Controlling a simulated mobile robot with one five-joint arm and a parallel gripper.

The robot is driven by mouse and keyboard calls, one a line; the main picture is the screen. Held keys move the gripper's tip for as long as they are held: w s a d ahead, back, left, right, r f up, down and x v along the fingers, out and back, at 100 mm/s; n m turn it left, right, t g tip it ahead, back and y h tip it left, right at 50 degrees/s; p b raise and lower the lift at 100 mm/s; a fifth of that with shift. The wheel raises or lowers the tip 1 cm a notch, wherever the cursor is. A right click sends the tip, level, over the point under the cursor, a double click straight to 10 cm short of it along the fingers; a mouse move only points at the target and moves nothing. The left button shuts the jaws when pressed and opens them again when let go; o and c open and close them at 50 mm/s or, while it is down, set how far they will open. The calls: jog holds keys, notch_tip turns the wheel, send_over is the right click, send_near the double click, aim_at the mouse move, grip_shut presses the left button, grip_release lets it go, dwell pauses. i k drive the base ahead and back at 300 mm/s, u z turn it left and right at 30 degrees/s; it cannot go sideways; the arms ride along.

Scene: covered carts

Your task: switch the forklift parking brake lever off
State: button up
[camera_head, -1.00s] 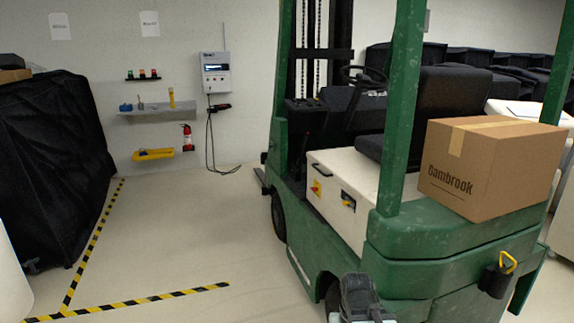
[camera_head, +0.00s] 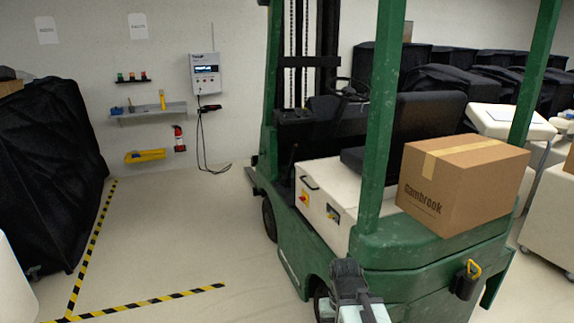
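The green forklift (camera_head: 300,262) stands right of centre, with a cream side panel, dark seat and steering wheel. A thin dark upright lever (camera_head: 293,160) shows at the front of its cab, left of the seat, and seems to be the parking brake lever. It is small here, and its exact setting cannot be told. My gripper (camera_head: 350,280) shows at the bottom edge in front of the forklift's rear side, well apart from the lever. Its fingers cannot be made out, and I see nothing held in it.
A cardboard box (camera_head: 462,185) sits on the forklift's rear. Clear floor (camera_head: 180,235) lies to the left, marked with yellow-black tape (camera_head: 90,245). A black covered cart (camera_head: 50,175) stands at the far left. A shelf and wall charger (camera_head: 205,75) are at the back.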

aim_at(288, 173)
jog(key=k, duration=1.15)
jog(key=u, duration=0.5)
jog(key=i, duration=1.1)
jog(key=u, duration=0.6)
jog(key=i, duration=1.6)
jog(key=z, duration=0.8)
jog(key=i, duration=0.65)
jog(key=z, duration=0.4)
jog(key=k, duration=0.9)
jog(key=z, duration=0.2)
